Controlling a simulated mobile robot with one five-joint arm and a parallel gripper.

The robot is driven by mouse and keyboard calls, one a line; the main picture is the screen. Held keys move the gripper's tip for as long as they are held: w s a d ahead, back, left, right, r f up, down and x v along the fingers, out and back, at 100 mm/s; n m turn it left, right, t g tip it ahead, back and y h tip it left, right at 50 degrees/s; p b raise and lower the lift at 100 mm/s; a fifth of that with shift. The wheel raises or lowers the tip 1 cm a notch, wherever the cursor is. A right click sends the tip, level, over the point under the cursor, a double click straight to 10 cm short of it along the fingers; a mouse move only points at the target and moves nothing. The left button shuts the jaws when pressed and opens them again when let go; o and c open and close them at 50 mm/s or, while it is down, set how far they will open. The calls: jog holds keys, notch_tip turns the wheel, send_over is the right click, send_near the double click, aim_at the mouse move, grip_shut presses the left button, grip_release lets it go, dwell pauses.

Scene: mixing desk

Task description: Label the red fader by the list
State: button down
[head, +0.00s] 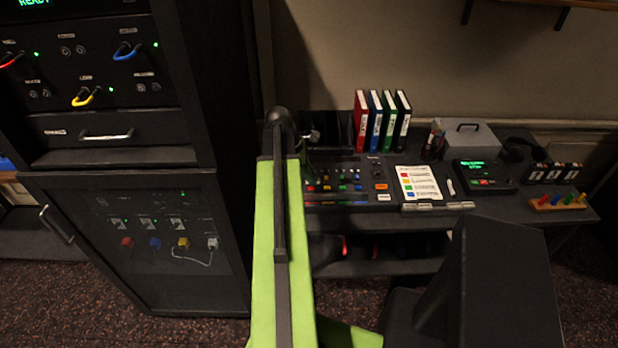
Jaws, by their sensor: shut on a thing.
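The mixing desk (345,170) stands against the back wall, partly covered by my arm. Small red, blue, green and yellow coloured parts show on its panel; a red one (326,187) sits just right of my arm, too small to tell if it is the red fader. The list (420,183) is a white sheet with colour marks and unreadable text. Pale strips (455,205) lie along the edge below the list, perhaps labels. My green arm rises up the middle to a dark joint.
A grey case (468,138), a display box (485,173) and a wooden peg block (558,202) are to the right. A tall black rack (120,150) stands left. A dark chair-like shape (500,285) is in front.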

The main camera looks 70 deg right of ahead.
aim_at(310, 194)
jog(key=shift+f+b, duration=2.7)
jog(key=shift+f, duration=0.05)
jog(key=shift+w, duration=0.2)
jog(key=shift+f, duration=0.25)
jog(key=c, duration=1.3)
grip_release()
jog(key=shift+o, duration=0.2)
jog(key=p+v, duration=1.5)
jog(key=v, duration=0.2)
jog(key=shift+r+p, duration=0.2)
jog(key=shift+p, duration=0.1)
